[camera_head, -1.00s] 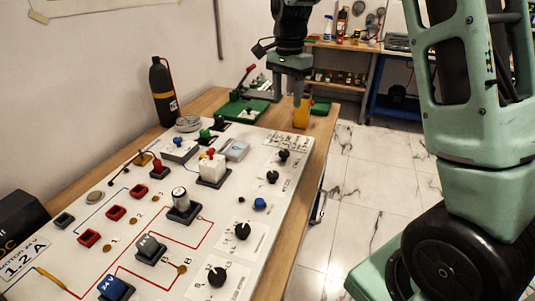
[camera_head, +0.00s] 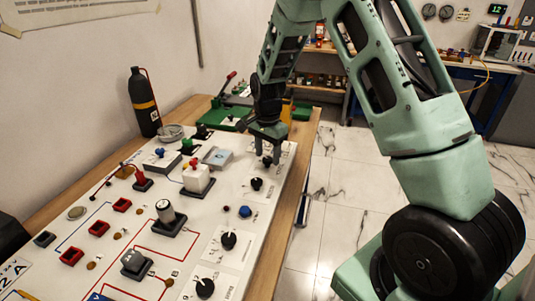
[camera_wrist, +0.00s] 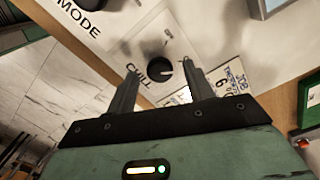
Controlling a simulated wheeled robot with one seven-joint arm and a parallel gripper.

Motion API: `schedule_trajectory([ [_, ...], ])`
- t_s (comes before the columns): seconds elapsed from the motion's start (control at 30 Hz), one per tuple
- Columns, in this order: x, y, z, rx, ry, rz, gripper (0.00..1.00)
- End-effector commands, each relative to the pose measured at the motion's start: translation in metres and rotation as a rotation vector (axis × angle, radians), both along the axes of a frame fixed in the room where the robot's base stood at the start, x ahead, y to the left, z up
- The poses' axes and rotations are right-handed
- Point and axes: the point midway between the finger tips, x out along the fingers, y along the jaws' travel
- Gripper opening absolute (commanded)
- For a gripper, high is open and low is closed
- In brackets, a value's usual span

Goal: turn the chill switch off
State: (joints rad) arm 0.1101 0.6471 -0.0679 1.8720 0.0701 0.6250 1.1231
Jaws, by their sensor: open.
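The chill switch (camera_wrist: 160,68) is a round black knob on the white panel, with the word CHILL printed beside it. In the wrist view it shows between my two fingertips, a little beyond them. In the head view the far black knob (camera_head: 267,162) lies just under my gripper (camera_head: 265,150) and appears to be the same one. My gripper (camera_wrist: 161,76) is open and empty and points down at the panel. I cannot tell whether a finger touches the knob. The knob's pointer setting is too small to read surely.
A second black knob (camera_head: 256,184), by the MODE label, sits close on the near side. A blue button (camera_head: 245,211) and a white block with a red top (camera_head: 197,178) stand nearby. A black bottle (camera_head: 144,102) stands by the wall.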

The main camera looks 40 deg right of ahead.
Motion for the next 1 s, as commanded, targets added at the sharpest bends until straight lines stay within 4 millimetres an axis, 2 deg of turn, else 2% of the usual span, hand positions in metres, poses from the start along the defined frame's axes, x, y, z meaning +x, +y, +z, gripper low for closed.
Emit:
schedule_trajectory([
  [0.13, -0.0005, -0.0001, -0.0080, 0.001, 0.001, 0.000, 0.52],
  [0.4, -0.0002, -0.0001, -0.0089, 0.000, 0.000, 0.000, 0.52],
  [0.43, -0.0002, -0.0001, -0.0089, 0.000, 0.000, 0.000, 0.47],
  [0.57, -0.0002, -0.0001, -0.0088, 0.000, 0.000, 0.000, 0.10],
  [0.6, -0.0001, -0.0001, -0.0087, 0.000, 0.000, 0.000, 0.08],
  [1.0, -0.0001, -0.0004, -0.0081, 0.000, 0.000, 0.062, 0.08],
])
